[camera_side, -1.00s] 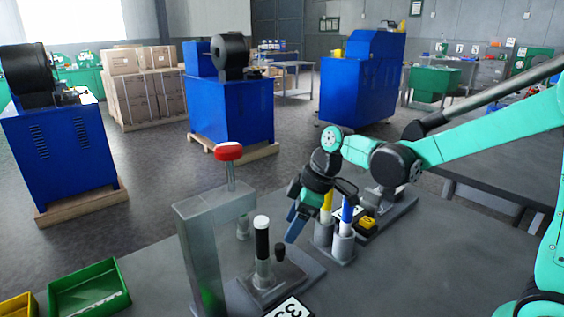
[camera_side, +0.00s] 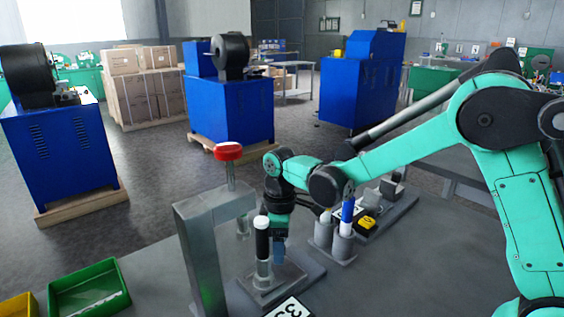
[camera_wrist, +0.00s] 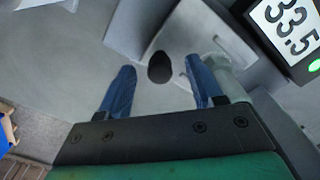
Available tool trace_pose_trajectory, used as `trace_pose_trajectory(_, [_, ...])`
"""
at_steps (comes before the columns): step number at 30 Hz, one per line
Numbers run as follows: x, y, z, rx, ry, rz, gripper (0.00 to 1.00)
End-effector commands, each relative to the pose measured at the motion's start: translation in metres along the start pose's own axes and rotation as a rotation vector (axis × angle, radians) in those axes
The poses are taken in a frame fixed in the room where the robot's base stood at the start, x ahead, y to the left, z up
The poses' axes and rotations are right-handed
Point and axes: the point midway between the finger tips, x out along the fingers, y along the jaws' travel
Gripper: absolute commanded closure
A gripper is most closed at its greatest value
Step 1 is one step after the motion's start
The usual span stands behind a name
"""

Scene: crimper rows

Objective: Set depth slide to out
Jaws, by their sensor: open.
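The depth slide's black knob (camera_wrist: 159,67) shows in the wrist view on a grey plate, between my two blue fingers and slightly beyond their tips. My gripper (camera_wrist: 161,85) is open, with a finger on either side and clear space between each finger and the knob. In the side view my gripper (camera_side: 280,252) points down just right of the black-and-white upright post (camera_side: 262,243), and it hides the knob there. The grey base (camera_side: 255,297) of the crimper stands on the bench. I cannot tell whether the fingers are level with the knob.
A grey frame (camera_side: 202,262) with a red-topped plunger (camera_side: 229,152) stands left of my gripper. Grey holders (camera_side: 343,245), one with a blue-handled tool, and a yellow block (camera_side: 368,223) stand to the right. A display (camera_wrist: 291,30) reads 33.5. A green bin (camera_side: 88,295) is front left.

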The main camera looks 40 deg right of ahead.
Motion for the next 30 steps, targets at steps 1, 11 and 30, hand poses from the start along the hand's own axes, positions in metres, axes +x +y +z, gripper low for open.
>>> trace_pose_trajectory(1, [-0.0001, 0.0, 0.0, 0.0, 0.0, 0.0, 0.4])
trace_pose_trajectory(11, [-0.0004, 0.0, 0.0, 0.0, 0.0, 0.0, 1.0])
trace_pose_trajectory(30, [-0.0006, -0.0002, 0.0001, 0.0, 0.0, -0.001, 1.0])
